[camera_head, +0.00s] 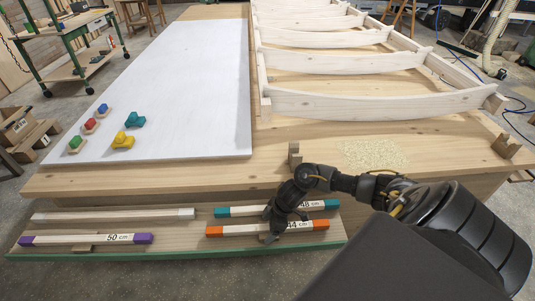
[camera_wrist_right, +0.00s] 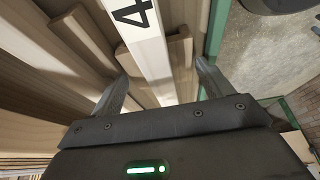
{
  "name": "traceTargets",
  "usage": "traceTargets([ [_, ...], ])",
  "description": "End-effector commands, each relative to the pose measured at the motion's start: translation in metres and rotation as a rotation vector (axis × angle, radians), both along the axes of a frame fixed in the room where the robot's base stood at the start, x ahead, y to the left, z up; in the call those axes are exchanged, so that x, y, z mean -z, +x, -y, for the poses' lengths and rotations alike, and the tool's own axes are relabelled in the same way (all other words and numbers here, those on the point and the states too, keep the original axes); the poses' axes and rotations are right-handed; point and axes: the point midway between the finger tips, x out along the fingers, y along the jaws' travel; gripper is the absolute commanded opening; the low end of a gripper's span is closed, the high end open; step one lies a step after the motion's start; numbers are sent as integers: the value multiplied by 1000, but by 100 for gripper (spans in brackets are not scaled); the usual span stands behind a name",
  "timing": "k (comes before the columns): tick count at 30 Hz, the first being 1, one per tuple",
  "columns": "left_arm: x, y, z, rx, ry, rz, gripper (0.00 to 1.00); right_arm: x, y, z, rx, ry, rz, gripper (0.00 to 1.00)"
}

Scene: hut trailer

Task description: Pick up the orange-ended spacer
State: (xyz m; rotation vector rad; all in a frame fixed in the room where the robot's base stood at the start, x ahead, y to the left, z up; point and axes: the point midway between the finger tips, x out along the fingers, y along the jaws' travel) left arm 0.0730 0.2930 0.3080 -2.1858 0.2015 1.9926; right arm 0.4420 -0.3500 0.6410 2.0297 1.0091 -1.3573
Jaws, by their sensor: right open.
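The orange-ended spacer (camera_head: 245,230) is a pale bar with orange ends, marked 44 cm. It lies on the low front ledge, in front of the teal-ended spacer (camera_head: 240,211). My right gripper (camera_head: 272,228) is over its right half and hides part of it. In the right wrist view the pale bar (camera_wrist_right: 146,50) with a printed digit runs between the two open fingers of the right gripper (camera_wrist_right: 160,85). The fingers stand on either side of the bar, with gaps visible. Its orange ends are outside that view. My left gripper is not in view.
A purple-ended 50 cm spacer (camera_head: 85,239) and a white-ended spacer (camera_head: 113,214) lie to the left on the ledge (camera_head: 185,247). Above it is a wooden table with a white sheet (camera_head: 190,80), coloured knobbed blocks and curved wooden ribs (camera_head: 370,103). Sawdust (camera_head: 372,153) lies at right.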

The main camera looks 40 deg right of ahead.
Motion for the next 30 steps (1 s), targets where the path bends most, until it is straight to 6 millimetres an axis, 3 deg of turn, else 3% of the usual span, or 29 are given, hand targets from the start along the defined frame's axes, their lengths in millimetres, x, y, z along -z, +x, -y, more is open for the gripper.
traceTargets([
  [8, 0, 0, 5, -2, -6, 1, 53, 4, 1, -1, -1, 0, 0, 79],
  [21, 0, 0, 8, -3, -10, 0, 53, 4, 1, -1, -1, 0, 0, 27],
  [30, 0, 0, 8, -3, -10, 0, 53, 0, 1, -1, -1, 0, 2, 27],
])
